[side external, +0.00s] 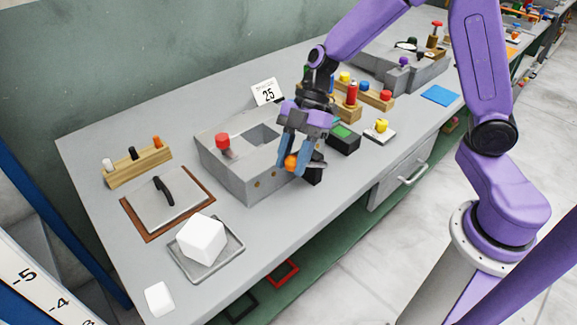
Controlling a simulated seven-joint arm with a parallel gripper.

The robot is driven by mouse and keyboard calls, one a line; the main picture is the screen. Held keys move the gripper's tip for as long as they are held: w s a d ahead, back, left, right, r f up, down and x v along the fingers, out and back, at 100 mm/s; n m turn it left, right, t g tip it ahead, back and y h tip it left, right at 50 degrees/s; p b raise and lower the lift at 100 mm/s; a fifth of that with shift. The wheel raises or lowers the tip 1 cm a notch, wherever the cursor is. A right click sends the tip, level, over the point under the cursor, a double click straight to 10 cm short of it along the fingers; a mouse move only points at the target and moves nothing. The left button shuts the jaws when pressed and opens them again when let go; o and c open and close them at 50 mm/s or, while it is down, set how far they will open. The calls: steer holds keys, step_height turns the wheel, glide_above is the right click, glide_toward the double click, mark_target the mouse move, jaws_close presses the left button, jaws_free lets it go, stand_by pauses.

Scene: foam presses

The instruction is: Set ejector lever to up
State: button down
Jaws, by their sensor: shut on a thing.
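My gripper (292,160) is at the right end of the grey press block (228,176), pointing down. Its blue fingers are shut on an orange knob (290,163), which appears to be the handle of the ejector lever. A black part (314,174) shows just right of the fingers; I cannot tell how it joins the knob. The lever's shaft and exact angle are mostly hidden by the fingers. The block has a red knob (222,141) on top and a square opening (263,136).
A white foam cube (201,240) sits on a grey tray (185,268) at front left. A board with a black handle (164,191) and a wooden rack (138,168) stand behind it. A black box with a green top (343,139) and a yellow knob (381,126) are to the right.

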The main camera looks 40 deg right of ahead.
steer(key=shift+d+r+y, duration=0.2)
steer(key=shift+d+y, duration=0.1)
steer(key=shift+d, duration=0.2)
steer(key=c, duration=0.7)
jaws_free()
steer(key=shift+c, duration=0.2)
steer(key=shift+r, duration=0.1)
steer(key=v, duration=1.7)
steer(key=shift+d, duration=0.15)
steer(key=shift+w, duration=0.1)
